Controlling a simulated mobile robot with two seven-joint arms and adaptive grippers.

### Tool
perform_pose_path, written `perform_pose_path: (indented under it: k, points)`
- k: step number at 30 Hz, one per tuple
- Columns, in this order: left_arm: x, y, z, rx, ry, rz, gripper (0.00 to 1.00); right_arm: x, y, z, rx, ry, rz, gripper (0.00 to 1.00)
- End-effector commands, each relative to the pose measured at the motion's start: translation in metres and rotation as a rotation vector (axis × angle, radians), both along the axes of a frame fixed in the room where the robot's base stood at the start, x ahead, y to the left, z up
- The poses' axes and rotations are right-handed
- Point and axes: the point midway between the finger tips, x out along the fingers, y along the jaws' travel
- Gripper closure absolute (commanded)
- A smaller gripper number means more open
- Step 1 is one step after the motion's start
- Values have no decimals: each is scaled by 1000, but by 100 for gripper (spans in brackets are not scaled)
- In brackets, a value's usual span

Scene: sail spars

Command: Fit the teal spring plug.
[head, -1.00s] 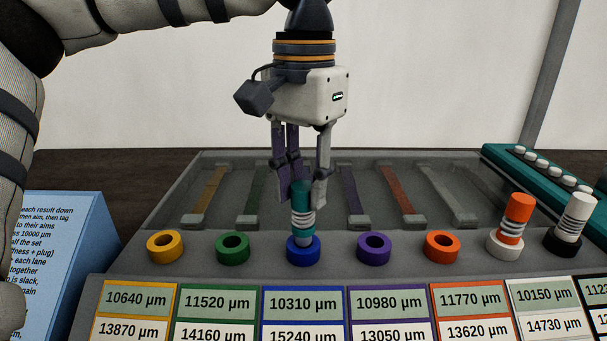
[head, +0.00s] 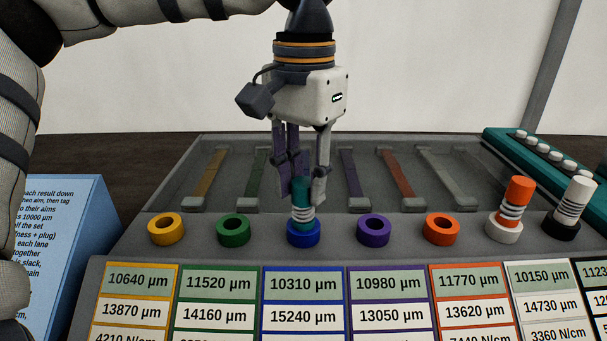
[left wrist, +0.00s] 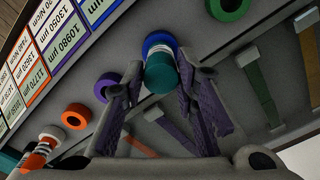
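The teal spring plug (head: 301,190) has a teal top and pale coils below. It stands upright at the blue ring (head: 303,235), its lower end down in the ring opening. My left gripper (head: 303,190) points down from above, with its fingers on both sides of the teal top. It appears closed on the plug. In the left wrist view, the teal top (left wrist: 161,74) sits between the fingertips, with the blue ring (left wrist: 158,41) just beyond it. Contact on the far side is partly hidden. My right gripper is not in view.
Empty yellow (head: 166,229), green (head: 233,228), purple (head: 374,230) and orange (head: 442,229) rings stand alongside. An orange plug (head: 517,190) in a white ring and a white plug (head: 577,194) in a black ring stand at right. Label cards (head: 304,300) lie in front.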

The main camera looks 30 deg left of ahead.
Motion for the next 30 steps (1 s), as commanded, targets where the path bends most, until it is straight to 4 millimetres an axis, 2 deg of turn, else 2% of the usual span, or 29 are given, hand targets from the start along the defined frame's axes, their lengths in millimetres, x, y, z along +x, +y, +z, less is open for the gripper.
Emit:
perform_pose_path:
  k: [1, 3, 11, 14, 24, 30]
  points:
    - [0, 0, 0, 0, 1, 0, 62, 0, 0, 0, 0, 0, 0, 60]
    - [0, 0, 0, 0, 1, 0, 50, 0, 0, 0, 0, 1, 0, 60]
    - [0, 0, 0, 0, 1, 0, 50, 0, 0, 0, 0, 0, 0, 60]
    - [1, 0, 8, -1, -1, 1, 50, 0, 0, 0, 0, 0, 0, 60]
    - [0, -1, 94, -1, -2, 1, 50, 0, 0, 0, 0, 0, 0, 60]
    - [0, -1, 118, -1, 0, 0, 50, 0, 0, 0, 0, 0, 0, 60]
